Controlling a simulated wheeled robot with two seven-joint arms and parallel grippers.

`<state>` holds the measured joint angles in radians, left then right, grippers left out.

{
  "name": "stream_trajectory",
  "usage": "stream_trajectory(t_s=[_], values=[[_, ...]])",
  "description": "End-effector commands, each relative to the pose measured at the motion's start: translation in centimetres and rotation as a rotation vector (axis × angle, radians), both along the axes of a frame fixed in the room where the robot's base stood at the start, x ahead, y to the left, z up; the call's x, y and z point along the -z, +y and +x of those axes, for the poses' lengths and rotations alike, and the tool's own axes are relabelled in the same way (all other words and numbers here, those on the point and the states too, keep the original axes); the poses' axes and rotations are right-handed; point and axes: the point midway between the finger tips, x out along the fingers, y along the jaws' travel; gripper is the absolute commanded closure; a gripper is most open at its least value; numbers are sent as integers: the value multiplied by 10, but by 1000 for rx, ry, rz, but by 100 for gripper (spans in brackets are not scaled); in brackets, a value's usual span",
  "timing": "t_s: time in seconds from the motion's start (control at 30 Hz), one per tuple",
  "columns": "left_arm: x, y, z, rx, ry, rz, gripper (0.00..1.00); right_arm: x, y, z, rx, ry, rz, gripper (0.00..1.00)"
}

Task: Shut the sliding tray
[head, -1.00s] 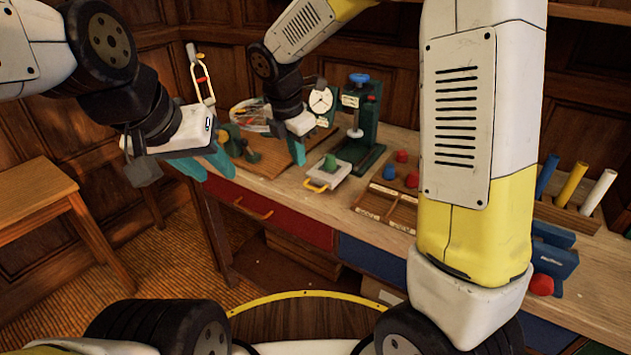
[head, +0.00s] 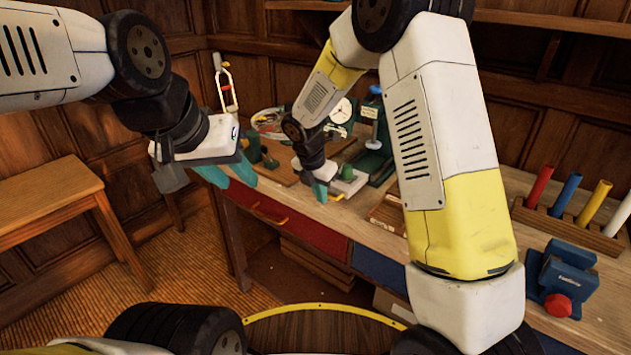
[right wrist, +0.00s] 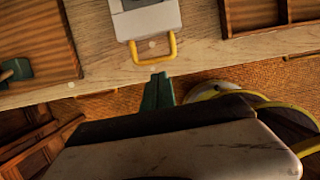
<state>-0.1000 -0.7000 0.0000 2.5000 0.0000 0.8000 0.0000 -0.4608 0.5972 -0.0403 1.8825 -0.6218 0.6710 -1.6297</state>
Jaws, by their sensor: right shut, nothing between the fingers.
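The sliding tray (head: 351,183) is a light grey tray on the wooden bench, near the green press. Its yellow loop handle (right wrist: 155,50) faces the bench's front edge in the right wrist view, where part of the tray (right wrist: 150,20) also shows. My right gripper (head: 320,196) is shut and empty, in front of the tray and partly hiding it and the handle. In the wrist view its dark green fingertips (right wrist: 159,78) are just short of the handle, with a small gap in the picture. My left gripper (head: 228,176) is open and empty, its teal fingers apart, left of the tray.
The green press (head: 373,140) and a white dial (head: 341,110) stand behind the tray. A blue vise (head: 563,280) and a rack (head: 568,226) of coloured tubes are at the right. A wooden stool (head: 50,205) stands at the left. A red drawer (head: 290,228) is under the bench.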

Motion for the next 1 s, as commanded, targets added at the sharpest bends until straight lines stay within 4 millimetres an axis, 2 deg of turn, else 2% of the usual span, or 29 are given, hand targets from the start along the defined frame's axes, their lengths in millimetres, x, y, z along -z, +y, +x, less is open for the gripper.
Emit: stream_trajectory(t_s=[0.13,0.67,0.83,1.0], values=[[0,0,0,0,0,0,64,2,-5,8,0,-1,1,100],[0,0,0,0,0,0,64,2,-10,14,1,0,0,100],[0,0,0,0,0,0,64,3,-24,33,3,0,1,100],[0,0,0,0,0,0,64,3,-46,63,5,0,2,100]])
